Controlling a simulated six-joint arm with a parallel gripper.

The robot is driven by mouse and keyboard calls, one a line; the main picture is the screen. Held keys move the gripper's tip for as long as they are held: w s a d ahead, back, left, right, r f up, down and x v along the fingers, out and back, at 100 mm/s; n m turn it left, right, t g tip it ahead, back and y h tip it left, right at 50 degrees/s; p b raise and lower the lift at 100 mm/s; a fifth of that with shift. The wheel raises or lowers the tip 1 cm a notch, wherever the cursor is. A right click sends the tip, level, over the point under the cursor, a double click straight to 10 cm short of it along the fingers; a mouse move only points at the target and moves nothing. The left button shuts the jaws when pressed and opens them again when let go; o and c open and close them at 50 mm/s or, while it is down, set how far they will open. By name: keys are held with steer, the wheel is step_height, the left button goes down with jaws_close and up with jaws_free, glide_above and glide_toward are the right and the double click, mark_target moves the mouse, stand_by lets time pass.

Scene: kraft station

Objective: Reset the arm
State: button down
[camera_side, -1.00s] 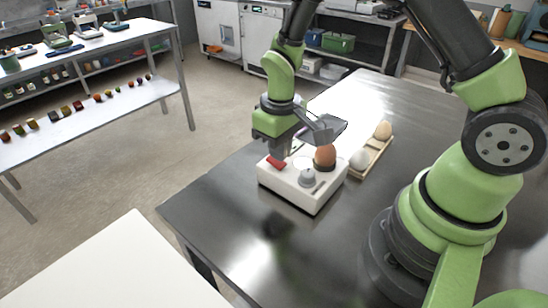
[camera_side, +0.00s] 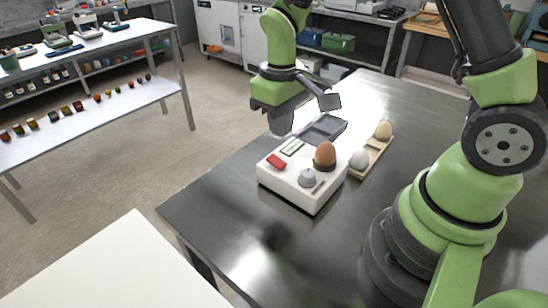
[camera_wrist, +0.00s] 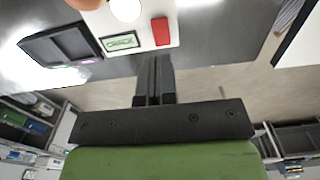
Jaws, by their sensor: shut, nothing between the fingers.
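My gripper (camera_side: 279,127) is shut and empty, raised in the air behind the white device in the side view. Its closed fingers also show in the wrist view (camera_wrist: 154,70). The white device (camera_side: 314,205) sits on the dark metal table. It bears a red button (camera_side: 276,162), a grey knob (camera_side: 308,178), a brown egg (camera_side: 325,155) and a small display, which reads "CRACK" in the wrist view (camera_wrist: 121,42). The red button (camera_wrist: 160,31) shows there too, apart from my fingers. A dark tray (camera_side: 326,128) lies behind the device.
A wooden holder (camera_side: 376,157) with a white egg (camera_side: 360,159) and a tan egg (camera_side: 383,130) lies right of the device. The table (camera_side: 225,215) is clear in front. A shelf bench (camera_side: 95,114) with small items stands at the left, across the floor.

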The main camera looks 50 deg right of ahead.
steer(key=s+a+r+m+t+y, duration=0.2)
steer(key=s+r+m+t, duration=0.2)
steer(key=s+r, duration=1.1)
step_height(320, 180, up, 2)
steer(key=t, duration=0.3)
steer(key=shift+r, duration=0.25)
